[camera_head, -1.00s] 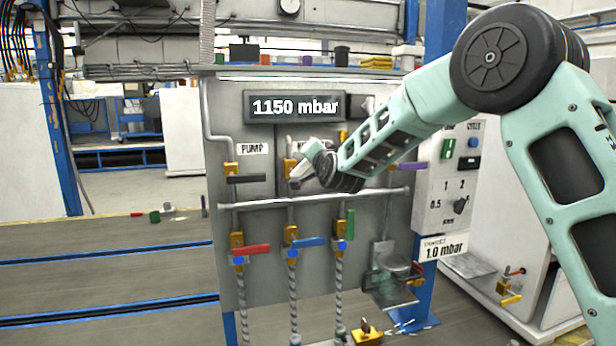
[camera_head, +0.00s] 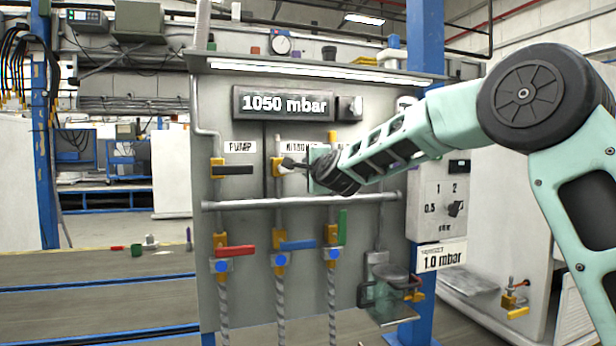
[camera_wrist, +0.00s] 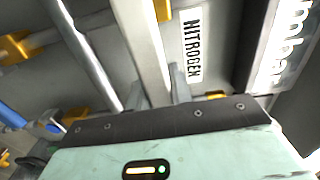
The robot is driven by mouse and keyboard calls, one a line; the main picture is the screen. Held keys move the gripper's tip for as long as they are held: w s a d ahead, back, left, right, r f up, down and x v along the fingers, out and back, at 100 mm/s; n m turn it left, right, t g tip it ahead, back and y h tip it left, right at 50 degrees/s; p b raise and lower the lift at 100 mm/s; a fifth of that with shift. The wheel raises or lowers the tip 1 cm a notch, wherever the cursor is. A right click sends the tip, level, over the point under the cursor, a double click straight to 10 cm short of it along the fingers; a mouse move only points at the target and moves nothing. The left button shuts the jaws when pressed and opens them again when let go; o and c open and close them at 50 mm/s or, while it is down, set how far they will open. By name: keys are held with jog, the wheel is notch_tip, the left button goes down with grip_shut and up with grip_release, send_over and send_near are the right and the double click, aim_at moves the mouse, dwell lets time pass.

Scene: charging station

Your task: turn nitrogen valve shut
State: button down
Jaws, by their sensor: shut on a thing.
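The nitrogen valve's yellow body (camera_head: 277,167) is on the grey panel, below the NITROGEN label, which is partly covered in the head view and clear in the wrist view (camera_wrist: 193,45). My gripper (camera_head: 293,163) reaches in from the right and is shut at this valve, on its handle. The panel display (camera_head: 284,104) reads 1050 mbar.
The pump valve's black handle (camera_head: 233,170) lies horizontal to the left. A horizontal pipe (camera_head: 240,204) runs just below my gripper. Lower down are red (camera_head: 235,252), blue (camera_head: 298,245) and green (camera_head: 343,225) handles. A control box (camera_head: 440,200) stands at right, under my arm.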

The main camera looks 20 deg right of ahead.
jog(key=shift+f, duration=0.15)
dwell(0.4)
jog(key=c, duration=1.2)
grip_release()
jog(key=shift+c, duration=0.2)
jog(key=shift+s, duration=0.1)
jog(key=s+b, duration=0.4)
jog(key=s, duration=1.3)
